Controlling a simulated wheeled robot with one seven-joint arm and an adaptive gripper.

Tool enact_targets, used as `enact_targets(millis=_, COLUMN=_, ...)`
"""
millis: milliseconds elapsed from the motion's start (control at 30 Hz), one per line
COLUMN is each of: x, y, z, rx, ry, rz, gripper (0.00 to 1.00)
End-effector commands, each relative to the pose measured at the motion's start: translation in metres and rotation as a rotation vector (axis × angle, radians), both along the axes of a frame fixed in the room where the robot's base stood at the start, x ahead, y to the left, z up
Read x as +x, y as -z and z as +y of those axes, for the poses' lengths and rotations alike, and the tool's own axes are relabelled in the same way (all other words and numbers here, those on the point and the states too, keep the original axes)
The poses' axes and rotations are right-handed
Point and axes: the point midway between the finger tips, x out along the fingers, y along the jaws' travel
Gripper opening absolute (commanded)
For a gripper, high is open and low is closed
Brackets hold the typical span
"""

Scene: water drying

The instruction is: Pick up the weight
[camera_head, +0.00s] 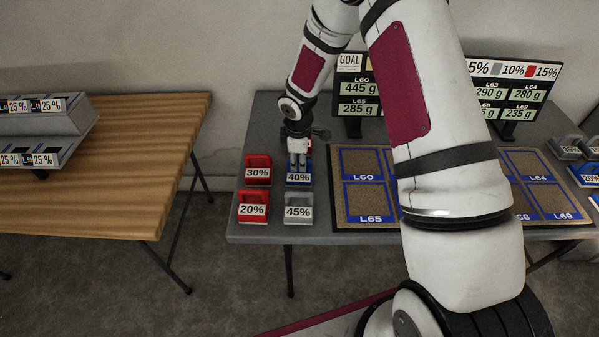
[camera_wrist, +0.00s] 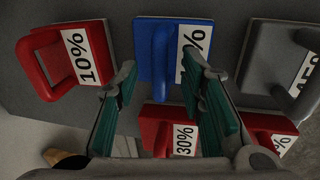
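Several block-shaped weights with handles and percent labels stand on the grey table. A blue weight (camera_head: 299,180), labelled 40%, is directly below my gripper (camera_head: 297,160). In the wrist view, the blue weight (camera_wrist: 183,62) lies ahead, its label partly hidden by a finger. My gripper (camera_wrist: 160,75) is open, with teal-padded fingers either side of the blue handle and gaps visible; how deep the fingers reach is unclear. A red 30% weight (camera_head: 257,172) stands to the left, a red 20% weight (camera_head: 253,210) front left, and a grey 45% weight (camera_head: 298,210) in front.
A board with blue-outlined cells (camera_head: 365,205) lies right of the weights, with a goal display (camera_head: 357,88) behind it. More weights (camera_head: 583,172) stand at the far right. A wooden table (camera_head: 130,140) with labelled racks stands left, across a gap.

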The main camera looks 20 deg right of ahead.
Motion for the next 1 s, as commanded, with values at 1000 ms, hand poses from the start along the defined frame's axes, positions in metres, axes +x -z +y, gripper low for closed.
enact_targets(millis=1000, x=0.005, y=0.015, z=-0.002, rx=0.0, ry=0.002, rz=-0.002, gripper=0.0)
